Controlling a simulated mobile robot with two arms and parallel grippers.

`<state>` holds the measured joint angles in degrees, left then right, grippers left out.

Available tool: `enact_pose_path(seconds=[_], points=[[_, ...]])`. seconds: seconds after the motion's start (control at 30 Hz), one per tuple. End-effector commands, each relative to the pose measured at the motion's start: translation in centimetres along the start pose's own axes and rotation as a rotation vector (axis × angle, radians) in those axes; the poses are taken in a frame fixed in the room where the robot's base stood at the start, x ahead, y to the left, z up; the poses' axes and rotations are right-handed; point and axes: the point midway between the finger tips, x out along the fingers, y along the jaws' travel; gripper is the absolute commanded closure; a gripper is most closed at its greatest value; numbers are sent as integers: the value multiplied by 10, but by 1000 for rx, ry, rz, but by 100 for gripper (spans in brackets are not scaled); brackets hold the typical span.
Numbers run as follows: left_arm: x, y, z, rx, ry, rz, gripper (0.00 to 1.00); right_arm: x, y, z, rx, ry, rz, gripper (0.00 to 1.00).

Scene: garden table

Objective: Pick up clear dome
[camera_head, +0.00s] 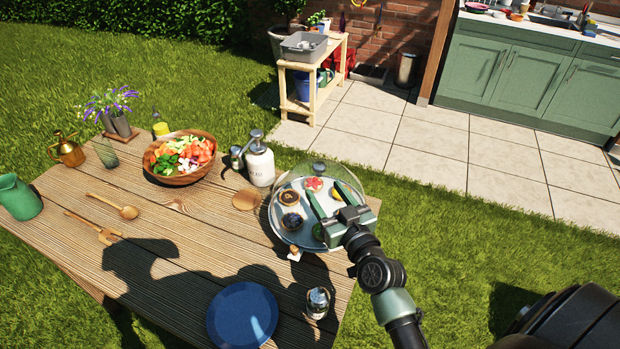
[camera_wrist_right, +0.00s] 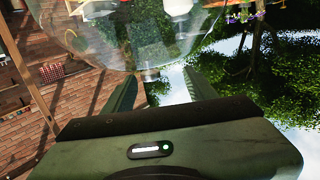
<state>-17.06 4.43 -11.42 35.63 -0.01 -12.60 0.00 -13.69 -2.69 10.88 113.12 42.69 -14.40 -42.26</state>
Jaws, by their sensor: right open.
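The clear dome (camera_head: 328,168) is see-through and covers a round tray (camera_head: 285,233) of small pastries at the table's right end. My right gripper (camera_head: 324,190) is open over the dome, coming in from the lower right. In the right wrist view the dome (camera_wrist_right: 95,45) fills the top, and its small clear knob (camera_wrist_right: 150,73) appears between the two spread fingers of the gripper (camera_wrist_right: 160,85). I cannot tell whether the fingers touch the knob. My left gripper is not in view.
The wooden table (camera_head: 180,225) holds a white pump bottle (camera_head: 260,165) close left of the dome, a salad bowl (camera_head: 180,158), a blue plate (camera_head: 242,315) and a glass shaker (camera_head: 318,302). Grass and paving lie beyond the table's right edge.

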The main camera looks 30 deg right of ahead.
Motion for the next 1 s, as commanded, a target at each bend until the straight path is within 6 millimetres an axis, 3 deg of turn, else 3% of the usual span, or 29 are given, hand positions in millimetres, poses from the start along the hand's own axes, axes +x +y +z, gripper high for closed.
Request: enact_pose_path(seconds=[0.2, 0.53, 0.7, 0.97, 1.0], points=[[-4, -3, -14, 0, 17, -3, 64, 16, 10, -6, 6, 28, 35, 43], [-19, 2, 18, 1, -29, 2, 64, 59, 19, -8, 4, 27, 32, 43], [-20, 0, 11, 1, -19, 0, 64, 77, 20, -6, 4, 27, 32, 43], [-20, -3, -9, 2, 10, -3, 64, 80, 20, -5, 4, 26, 32, 43], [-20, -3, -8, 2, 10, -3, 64, 80, 20, -5, 4, 26, 31, 52]])
